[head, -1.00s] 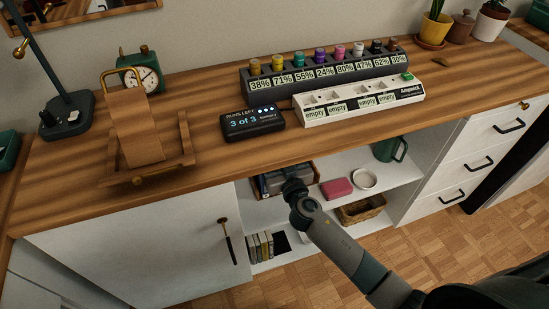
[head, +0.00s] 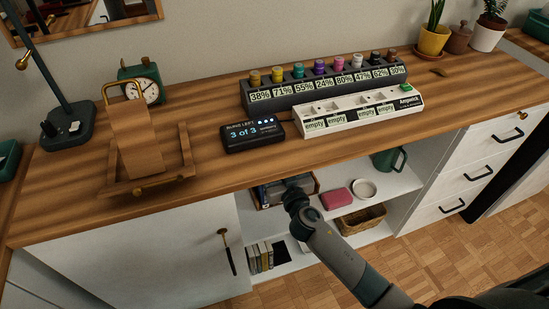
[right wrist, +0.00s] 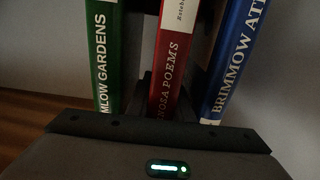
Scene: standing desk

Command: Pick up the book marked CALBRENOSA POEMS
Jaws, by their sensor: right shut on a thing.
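The book marked CALBRENOSA POEMS (right wrist: 174,60) is the red one in the middle of the right wrist view. Only "NOSA POEMS" and part of a white label show on its spine. My right gripper (right wrist: 167,100) is shut on this red book, with dark finger parts at both sides of the spine. In the head view my right gripper (head: 297,196) reaches into the open shelf under the desk, at the book box (head: 266,203). The book's far end is cut off, and I cannot tell if it is raised. My left gripper is out of view.
A green book (right wrist: 103,60) stands left of the red one and a blue book (right wrist: 235,60) right, both close by. The desk top (head: 300,160) overhangs the shelf. A pink box (head: 336,198), a white bowl (head: 364,189) and a basket (head: 361,220) are nearby.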

